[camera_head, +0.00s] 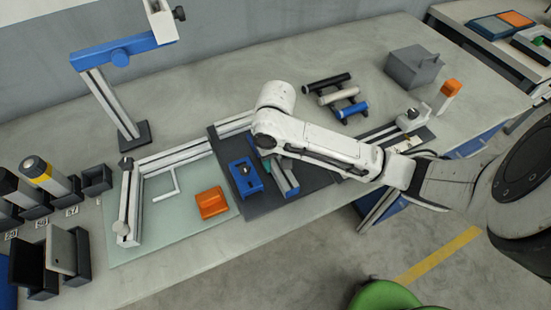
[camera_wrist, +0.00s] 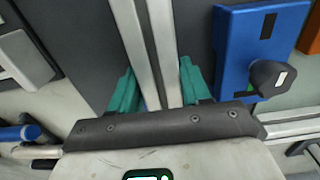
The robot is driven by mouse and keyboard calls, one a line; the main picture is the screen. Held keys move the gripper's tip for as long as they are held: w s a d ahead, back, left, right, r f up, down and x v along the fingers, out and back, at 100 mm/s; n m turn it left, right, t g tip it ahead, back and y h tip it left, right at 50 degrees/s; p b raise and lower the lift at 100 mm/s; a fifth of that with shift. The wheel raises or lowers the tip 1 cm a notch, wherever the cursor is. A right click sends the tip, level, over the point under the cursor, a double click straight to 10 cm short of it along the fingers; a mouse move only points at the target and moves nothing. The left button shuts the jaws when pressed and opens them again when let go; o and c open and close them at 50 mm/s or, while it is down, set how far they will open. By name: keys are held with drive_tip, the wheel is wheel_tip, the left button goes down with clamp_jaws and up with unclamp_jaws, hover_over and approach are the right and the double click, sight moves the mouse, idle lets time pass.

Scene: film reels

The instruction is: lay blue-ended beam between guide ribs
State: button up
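My gripper (camera_head: 272,168) is low over the dark mat (camera_head: 225,145) in the middle of the bench; my arm covers part of it. In the wrist view its two teal fingers (camera_wrist: 157,90) lie close against both sides of a grey metal beam (camera_wrist: 150,40), with no clear gap. In the head view the beam shows a blue end (camera_head: 292,190) near the mat's front edge. A blue block with a black knob (camera_head: 245,178) is just left of it; the block also shows in the wrist view (camera_wrist: 240,50). I cannot make out the guide ribs.
A metal frame (camera_head: 165,160) and an orange block (camera_head: 211,202) are on the pale panel to the left. A rack with black, white and blue-ended rollers (camera_head: 338,95) stands behind my arm. A grey box (camera_head: 413,66) is at the back right. The front bench strip is clear.

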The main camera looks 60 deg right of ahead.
sight(276, 159)
drive_tip(key=o, duration=0.5)
drive_tip(key=shift+c, duration=0.2)
drive_tip(key=shift+r, duration=0.1)
wheel_tip(276, 159, up, 12)
drive_tip(key=p, duration=0.2)
drive_tip(key=shift+r, duration=0.1)
